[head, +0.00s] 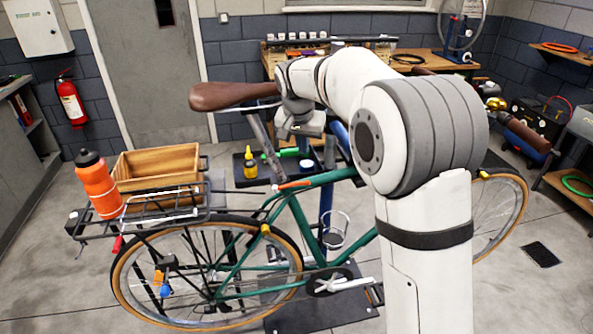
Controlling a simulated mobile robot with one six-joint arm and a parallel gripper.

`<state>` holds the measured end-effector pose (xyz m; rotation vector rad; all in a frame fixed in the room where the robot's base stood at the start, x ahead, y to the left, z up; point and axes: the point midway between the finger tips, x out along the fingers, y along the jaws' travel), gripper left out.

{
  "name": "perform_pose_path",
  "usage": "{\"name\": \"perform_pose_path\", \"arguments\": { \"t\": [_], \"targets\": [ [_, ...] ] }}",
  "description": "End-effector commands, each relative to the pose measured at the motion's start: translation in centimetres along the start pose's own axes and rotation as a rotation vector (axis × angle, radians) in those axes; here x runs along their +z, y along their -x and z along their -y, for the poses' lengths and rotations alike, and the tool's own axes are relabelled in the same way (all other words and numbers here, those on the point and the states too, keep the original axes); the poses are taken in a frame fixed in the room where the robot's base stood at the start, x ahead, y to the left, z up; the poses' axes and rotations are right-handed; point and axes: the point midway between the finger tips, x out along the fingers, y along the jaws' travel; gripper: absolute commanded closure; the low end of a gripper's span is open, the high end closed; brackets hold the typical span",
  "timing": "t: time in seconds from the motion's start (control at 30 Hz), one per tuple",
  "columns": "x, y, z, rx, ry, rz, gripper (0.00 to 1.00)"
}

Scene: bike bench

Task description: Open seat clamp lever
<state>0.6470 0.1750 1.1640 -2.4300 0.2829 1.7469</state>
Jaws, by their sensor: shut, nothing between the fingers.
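The orange seat clamp lever (294,185) sits at the top of the green bike frame (330,178), at the foot of the grey seat post (264,140). It looks to lie nearly along the top tube; whether it is open or closed is hard to tell. The brown saddle (232,95) is above it. My gripper (286,135) is above the lever, beside the seat post, and apart from the lever. It is shut and empty. Its fingertips are small and partly unclear in the head view.
A black tray (241,177) with a yellow bottle (250,163) stands behind the frame. A wooden crate (157,165) and an orange bottle (99,186) are on the rear rack (140,218). A workbench (425,58) is at the back.

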Motion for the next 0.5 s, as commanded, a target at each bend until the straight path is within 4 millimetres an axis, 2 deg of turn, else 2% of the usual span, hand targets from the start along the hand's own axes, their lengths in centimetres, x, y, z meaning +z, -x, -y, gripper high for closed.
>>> {"name": "perform_pose_path", "arguments": {
  "t": [0.37, 0.5],
  "targets": [
    [-0.1, -0.2, 0.0, 0.001, -0.001, 0.0, 1.0],
    [-0.1, -1.4, -0.1, 0.002, -0.001, 0.002, 1.0]
  ]
}}
